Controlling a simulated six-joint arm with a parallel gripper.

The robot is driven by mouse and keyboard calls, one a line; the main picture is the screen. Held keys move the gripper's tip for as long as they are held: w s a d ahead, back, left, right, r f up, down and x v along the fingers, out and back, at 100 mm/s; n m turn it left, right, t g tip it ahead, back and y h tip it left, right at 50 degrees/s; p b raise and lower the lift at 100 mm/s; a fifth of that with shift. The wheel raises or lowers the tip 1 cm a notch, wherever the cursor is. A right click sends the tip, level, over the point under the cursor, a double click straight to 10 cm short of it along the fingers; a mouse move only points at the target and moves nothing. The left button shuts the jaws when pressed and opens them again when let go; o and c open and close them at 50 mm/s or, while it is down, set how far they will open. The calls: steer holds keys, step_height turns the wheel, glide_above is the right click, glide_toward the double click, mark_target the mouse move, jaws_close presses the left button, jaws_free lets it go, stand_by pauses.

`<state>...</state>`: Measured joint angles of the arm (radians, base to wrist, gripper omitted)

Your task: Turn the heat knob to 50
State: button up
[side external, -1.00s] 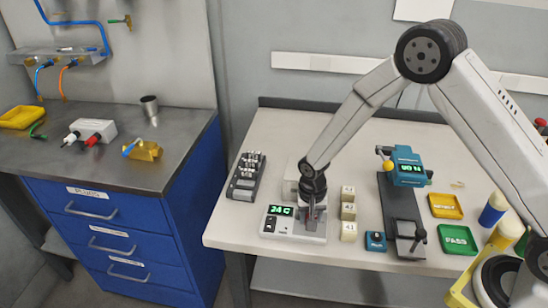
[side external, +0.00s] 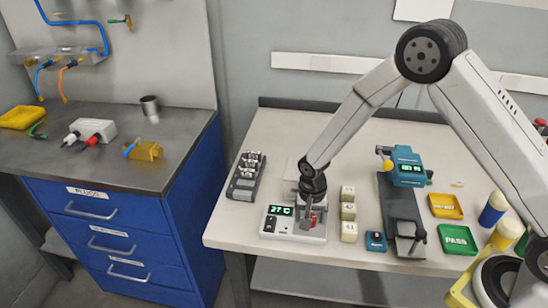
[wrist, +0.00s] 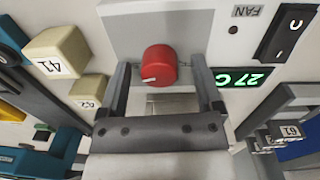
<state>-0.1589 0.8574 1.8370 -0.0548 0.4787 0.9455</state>
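The red heat knob (wrist: 159,66) sits on the pale front panel of the heater unit, its white pointer mark toward the left in the wrist view. My gripper (wrist: 161,72) is open, with one finger on each side of the knob and a gap to it on both sides. In the side view my gripper (side external: 308,222) is down at the unit and partly hides the knob (side external: 313,219). The green display (wrist: 240,79) appears to read 27 C; it also shows in the side view (side external: 280,210).
A black switch (wrist: 285,33) is beside the display. Numbered blocks (side external: 348,212) stand close right of the unit, and a dark rack (side external: 246,177) is to its left. A teal device (side external: 407,167) and trays (side external: 457,240) are farther right.

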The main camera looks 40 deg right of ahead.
steer(key=shift+r, duration=0.15)
steer(key=shift+w+a+r, duration=0.1)
steer(key=shift+r, duration=1.7)
steer(key=shift+w+a+r, duration=0.1)
steer(key=shift+r, duration=1.65)
steer(key=shift+s+r, duration=0.1)
steer(key=shift+r, duration=0.1)
steer(key=shift+d, duration=0.1)
steer(key=shift+r, duration=0.15)
steer(key=s+d+r+n+t, duration=0.1)
steer(key=s+d+r+n, duration=0.2)
steer(key=s, duration=0.4)
steer(key=s+d+r+n+t, duration=0.1)
steer(key=s+d+r+n, duration=0.2)
steer(key=s+r+n, duration=0.2)
steer(key=shift+s+d+t, duration=0.25)
steer(key=shift+s+t, duration=0.15)
steer(key=shift+s, duration=0.75)
